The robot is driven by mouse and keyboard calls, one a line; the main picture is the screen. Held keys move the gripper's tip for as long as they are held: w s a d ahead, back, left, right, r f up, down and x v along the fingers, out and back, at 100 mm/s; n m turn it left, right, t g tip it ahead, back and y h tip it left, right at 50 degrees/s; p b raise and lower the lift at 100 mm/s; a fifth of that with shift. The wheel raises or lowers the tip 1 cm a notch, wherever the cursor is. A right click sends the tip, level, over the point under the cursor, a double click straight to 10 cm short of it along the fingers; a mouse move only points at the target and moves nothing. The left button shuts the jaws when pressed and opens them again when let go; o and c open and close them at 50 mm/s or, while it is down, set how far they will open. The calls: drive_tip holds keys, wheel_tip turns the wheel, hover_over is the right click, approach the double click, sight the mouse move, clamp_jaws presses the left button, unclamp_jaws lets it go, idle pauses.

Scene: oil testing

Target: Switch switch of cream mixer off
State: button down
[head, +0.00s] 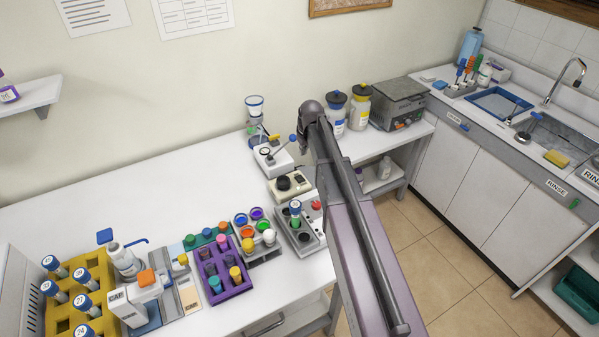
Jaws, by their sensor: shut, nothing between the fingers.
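The cream mixer (282,195) is a low cream box with a round dark cup (284,183) on top. It stands near the right end of the white bench, between a white device and a grey device. Its switch is too small to make out. My arm comes up from the lower right and passes just right of the mixer, over the bench's right part. My gripper (304,145) shows only as a small dark part below the arm's end, behind and above the mixer, apart from it. It is shut and holds nothing. The arm hides part of it.
A white device (272,160) with a blue-knobbed lever stands behind the mixer. A grey device (296,238) with a red knob and a tube stands in front. A purple rack (240,288) is at front left. Jars and a grey hotplate (398,100) stand at the back right.

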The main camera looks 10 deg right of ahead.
drive_tip(key=shift+f, duration=0.15)
drive_tip(key=b, duration=1)
hover_over(300, 179)
drive_tip(key=x, duration=0.3)
drive_tip(key=s+x, duration=0.1)
drive_tip(key=x, duration=0.2)
drive_tip(key=s+x, duration=0.1)
drive_tip(key=x, duration=0.2)
drive_tip(key=shift+w+d+f, duration=0.1)
drive_tip(key=shift+d+f, duration=0.25)
drive_tip(key=shift+f, duration=0.1)
drive_tip(key=shift+s+d+f+b, duration=0.1)
drive_tip(key=shift+s+f+b, duration=0.05)
drive_tip(key=shift+f+b, duration=0.8)
drive_tip(key=shift+s+f+b, duration=0.1)
drive_tip(key=shift+f+b, duration=0.8)
drive_tip(key=shift+f, duration=0.1)
